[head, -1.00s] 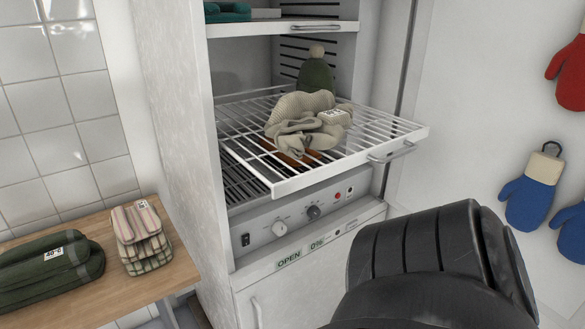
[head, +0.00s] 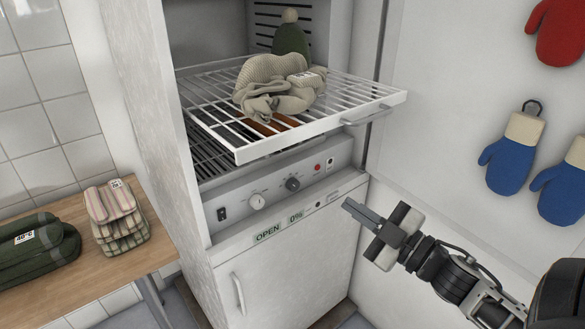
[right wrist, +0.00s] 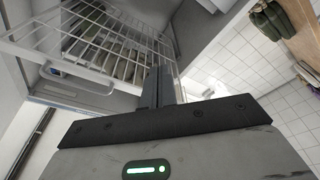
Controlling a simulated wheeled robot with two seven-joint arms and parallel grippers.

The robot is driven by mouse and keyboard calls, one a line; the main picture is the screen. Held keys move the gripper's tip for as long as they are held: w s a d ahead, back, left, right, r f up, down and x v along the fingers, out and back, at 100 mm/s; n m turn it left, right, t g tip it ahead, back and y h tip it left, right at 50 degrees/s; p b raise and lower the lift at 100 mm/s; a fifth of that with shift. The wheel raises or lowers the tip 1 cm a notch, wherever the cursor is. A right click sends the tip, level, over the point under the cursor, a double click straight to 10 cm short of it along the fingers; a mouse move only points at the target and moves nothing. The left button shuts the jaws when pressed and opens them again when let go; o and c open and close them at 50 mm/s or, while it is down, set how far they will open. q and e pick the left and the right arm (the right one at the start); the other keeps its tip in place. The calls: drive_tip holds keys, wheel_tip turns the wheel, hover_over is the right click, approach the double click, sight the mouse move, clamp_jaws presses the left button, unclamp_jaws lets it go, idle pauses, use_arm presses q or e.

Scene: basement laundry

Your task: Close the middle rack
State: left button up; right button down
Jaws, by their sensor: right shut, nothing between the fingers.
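The middle rack (head: 222,141) is a white wire shelf pulled out of the tall white cabinet. Its front bar has a small handle (head: 367,116) at the right. A beige knitted bundle (head: 275,88) and a dark green hat (head: 290,42) lie on it, with something brown partly hidden beneath. My right gripper (head: 350,207) is shut and empty, below and in front of the rack, clear of it. In the right wrist view the rack (right wrist: 95,32) shows beyond the gripper fingers (right wrist: 159,88). My left gripper is out of view.
A control panel (head: 275,193) with knobs lies below the rack, above a lower door with a handle (head: 238,294). A wooden table (head: 142,254) at left holds folded cloths. Blue mitts (head: 508,165) and a red one hang on the right wall.

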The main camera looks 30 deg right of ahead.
sight(253, 158)
drive_tip(key=s+a+r+n+g+y+b, duration=0.1)
drive_tip(key=s+a+r+n+g+y, duration=0.2)
drive_tip(key=r+n+y, duration=0.4)
drive_tip(key=s+a+r+n+g+y+b, duration=0.1)
drive_tip(key=s+a+r+n+g+y, duration=0.25)
drive_tip(key=n, duration=0.65)
drive_tip(key=shift+g+h, duration=0.35)
drive_tip(key=shift+g, duration=0.2)
drive_tip(key=shift+w+a+r+p, duration=0.1)
drive_tip(key=shift+w+a+r, duration=0.2)
drive_tip(key=shift+w+a, duration=1.2)
drive_tip(key=shift+w+a+r+p, duration=0.1)
drive_tip(key=shift+w+a+r, duration=0.3)
drive_tip(key=shift+w, duration=2.05)
drive_tip(key=shift+w+a+r+p, duration=0.1)
drive_tip(key=shift+w+a+r, duration=0.15)
drive_tip(key=shift+w+a, duration=1.25)
drive_tip(key=shift+w+d, duration=0.45)
